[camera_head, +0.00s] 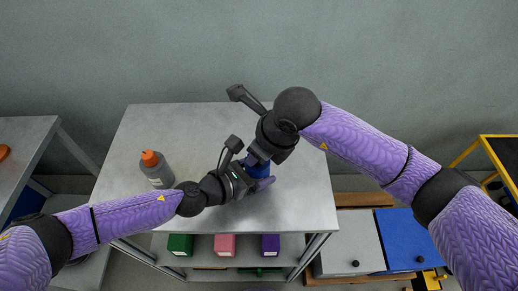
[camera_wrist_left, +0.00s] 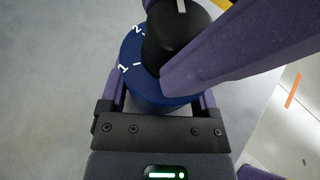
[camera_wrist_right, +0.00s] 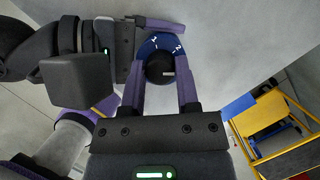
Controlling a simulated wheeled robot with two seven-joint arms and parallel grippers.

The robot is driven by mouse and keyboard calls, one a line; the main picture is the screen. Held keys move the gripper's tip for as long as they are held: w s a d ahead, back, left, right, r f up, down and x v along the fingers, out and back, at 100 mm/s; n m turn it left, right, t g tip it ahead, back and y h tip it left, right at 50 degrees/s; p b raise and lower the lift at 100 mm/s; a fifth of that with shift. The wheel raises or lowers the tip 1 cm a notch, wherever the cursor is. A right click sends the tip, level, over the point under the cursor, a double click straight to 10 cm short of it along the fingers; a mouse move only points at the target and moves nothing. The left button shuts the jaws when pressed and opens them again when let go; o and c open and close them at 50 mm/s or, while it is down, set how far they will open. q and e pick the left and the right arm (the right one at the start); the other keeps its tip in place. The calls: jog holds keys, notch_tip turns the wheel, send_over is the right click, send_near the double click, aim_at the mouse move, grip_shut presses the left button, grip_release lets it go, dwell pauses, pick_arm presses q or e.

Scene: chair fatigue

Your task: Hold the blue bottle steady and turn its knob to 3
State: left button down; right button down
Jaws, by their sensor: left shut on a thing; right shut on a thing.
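The blue bottle (camera_head: 262,170) stands on the grey table, mostly hidden by my grippers. My left gripper (camera_wrist_left: 163,100) is shut around its body from the side. The black knob (camera_wrist_left: 175,40) sits on the bottle's blue top (camera_wrist_left: 135,62), where the white marks 1 and 2 show; the 3 is not visible. A pale pointer line shows on the knob, at the top edge of the left wrist view, away from the 1 and past the 2. My right gripper (camera_wrist_right: 160,68) is shut on the knob from above, its fingers on either side.
Green (camera_head: 180,244), pink (camera_head: 224,244) and purple (camera_head: 270,244) boxes sit on the shelf below. The table's back left is clear.

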jog(key=shift+m, duration=0.7)
jog(key=shift+c, duration=1.6)
grip_release()
jog(key=shift+r, duration=0.1)
jog(key=v, duration=1.2)
jog(key=shift+s, duration=0.2)
jog(key=shift+a, duration=0.15)
